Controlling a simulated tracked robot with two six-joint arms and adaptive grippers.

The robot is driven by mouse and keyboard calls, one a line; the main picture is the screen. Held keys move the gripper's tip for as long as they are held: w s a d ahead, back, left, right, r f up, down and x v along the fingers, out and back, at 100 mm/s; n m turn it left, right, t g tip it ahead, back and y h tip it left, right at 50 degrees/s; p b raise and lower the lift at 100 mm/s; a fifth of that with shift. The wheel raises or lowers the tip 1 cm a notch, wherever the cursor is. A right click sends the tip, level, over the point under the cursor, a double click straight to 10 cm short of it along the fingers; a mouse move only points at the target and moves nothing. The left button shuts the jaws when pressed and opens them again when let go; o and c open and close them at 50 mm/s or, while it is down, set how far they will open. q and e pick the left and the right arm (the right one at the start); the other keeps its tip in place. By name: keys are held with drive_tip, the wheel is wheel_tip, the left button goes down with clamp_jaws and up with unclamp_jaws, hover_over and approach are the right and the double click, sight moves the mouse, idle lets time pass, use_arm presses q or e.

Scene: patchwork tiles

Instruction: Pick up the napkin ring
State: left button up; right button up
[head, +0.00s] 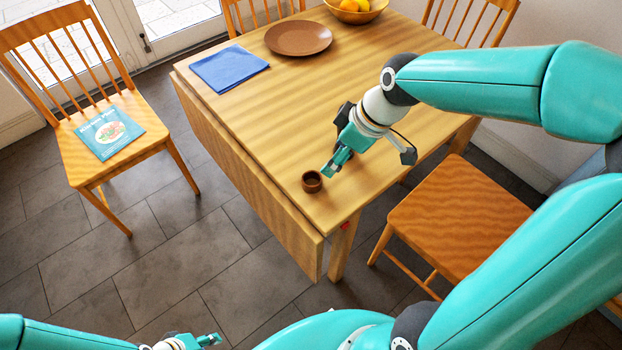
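The napkin ring (312,182) is a small brown ring on the wooden table (290,115), near the table's front corner. My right gripper (332,171) is just right of the ring, low over the table, its teal fingers pointing down and left at it. I cannot tell whether a fingertip touches the ring, nor how far apart the fingers are. My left gripper (212,340) is at the bottom edge of the view, far from the table top and lower in the picture; its finger opening is not clear.
A folded blue napkin (229,68), a brown plate (298,38) and a fruit bowl (354,14) are at the back of the table. A chair with a book (109,132) stands left, another chair (458,217) right. The table's middle left is clear.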

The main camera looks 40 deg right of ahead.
sight(315, 178)
drive_tip(key=x, duration=1.2)
drive_tip(key=shift+a+r, duration=0.1)
drive_tip(key=c, duration=1)
